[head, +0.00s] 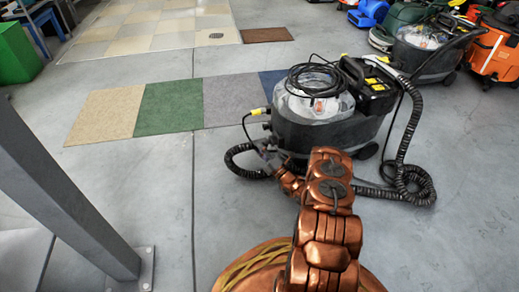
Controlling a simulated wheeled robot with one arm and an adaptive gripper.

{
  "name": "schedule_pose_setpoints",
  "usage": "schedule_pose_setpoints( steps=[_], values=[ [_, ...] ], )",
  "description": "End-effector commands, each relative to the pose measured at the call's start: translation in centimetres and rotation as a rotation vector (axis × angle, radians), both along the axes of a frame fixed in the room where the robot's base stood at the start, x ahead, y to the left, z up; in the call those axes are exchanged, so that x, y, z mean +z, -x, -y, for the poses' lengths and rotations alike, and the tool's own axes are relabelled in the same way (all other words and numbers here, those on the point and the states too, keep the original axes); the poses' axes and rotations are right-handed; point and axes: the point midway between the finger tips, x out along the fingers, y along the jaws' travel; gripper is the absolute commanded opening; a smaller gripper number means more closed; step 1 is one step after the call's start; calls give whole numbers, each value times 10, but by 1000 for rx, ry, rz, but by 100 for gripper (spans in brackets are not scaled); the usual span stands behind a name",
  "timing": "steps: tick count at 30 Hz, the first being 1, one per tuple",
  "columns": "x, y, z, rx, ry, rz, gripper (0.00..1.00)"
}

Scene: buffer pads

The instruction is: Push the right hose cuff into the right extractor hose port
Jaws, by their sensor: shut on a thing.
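The near extractor (312,128), dark grey with a clear tank, stands right of centre. A black ribbed hose (236,160) curves out at its lower left, and its end runs to my gripper (266,155). My gripper is at the extractor's lower left side, shut on the hose end, which I take as the cuff; the cuff itself is too small and covered to make out. Whether the cuff touches a port cannot be told; the port is not clearly visible. More ribbed hose (408,185) lies coiled on the floor at the right.
A second extractor (424,58) stands at the upper right beside an orange machine (496,50). Beige, green, grey and blue carpet squares (172,107) lie behind. A grey steel post (62,175) is at the left. Floor between post and extractor is clear.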

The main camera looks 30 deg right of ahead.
Motion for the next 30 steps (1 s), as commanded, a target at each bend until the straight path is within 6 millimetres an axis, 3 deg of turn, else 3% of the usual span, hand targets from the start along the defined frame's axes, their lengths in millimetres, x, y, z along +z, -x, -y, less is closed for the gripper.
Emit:
schedule_pose_setpoints(
  steps=[30],
  values=[
    [0, 4, 13, -1, -1, -1, 4]
  ],
)
